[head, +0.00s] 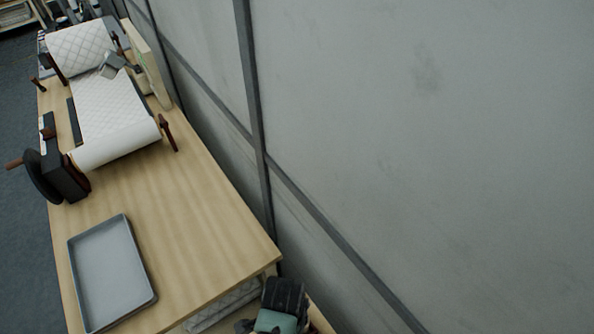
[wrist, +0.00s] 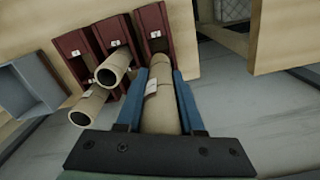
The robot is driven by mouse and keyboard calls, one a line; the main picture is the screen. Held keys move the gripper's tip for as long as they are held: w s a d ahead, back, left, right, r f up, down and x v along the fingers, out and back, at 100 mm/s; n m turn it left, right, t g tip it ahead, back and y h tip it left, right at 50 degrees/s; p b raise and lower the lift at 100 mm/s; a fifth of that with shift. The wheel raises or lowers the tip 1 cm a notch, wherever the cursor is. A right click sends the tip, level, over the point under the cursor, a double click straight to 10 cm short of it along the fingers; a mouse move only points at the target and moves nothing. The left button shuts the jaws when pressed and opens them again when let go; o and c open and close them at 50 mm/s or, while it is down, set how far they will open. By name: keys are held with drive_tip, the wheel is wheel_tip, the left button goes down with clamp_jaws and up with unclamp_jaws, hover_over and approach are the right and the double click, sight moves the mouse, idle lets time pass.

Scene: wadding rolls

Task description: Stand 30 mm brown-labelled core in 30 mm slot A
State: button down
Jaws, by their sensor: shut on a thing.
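In the wrist view my gripper (wrist: 163,75) has its blue fingers closed on a beige cardboard core (wrist: 160,118). The core carries a pale label; its colour marking is too small to tell. The core's far end lies near the rightmost dark red slot (wrist: 153,20); I cannot tell if it touches. A middle red slot (wrist: 112,32) and a left red slot (wrist: 71,45) stand beside it, each with a small white tag I cannot read. Two other beige cores, an upper one (wrist: 114,67) and a lower one (wrist: 90,104), extend from the slots' area with open ends facing me.
A grey-blue bin (wrist: 35,85) is at the left in the wrist view, and a wooden panel (wrist: 280,38) at the right. In the head view a wooden table (head: 190,215) bears a grey tray (head: 110,275) and a quilted white roll (head: 115,150). A grey wall runs alongside.

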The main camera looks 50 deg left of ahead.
drive_tip(key=shift+s+f+b, duration=0.35)
drive_tip(key=shift+f+b, duration=0.1)
drive_tip(key=shift+b, duration=0.1)
wheel_tip(320, 180, down, 5)
drive_tip(key=b, duration=0.5)
drive_tip(key=shift+w, duration=0.1)
drive_tip(key=shift+f+b, duration=1.75)
drive_tip(key=shift+f, duration=1.1)
drive_tip(key=shift+c, duration=2.3)
unclamp_jaws()
drive_tip(key=shift+r, duration=0.1)
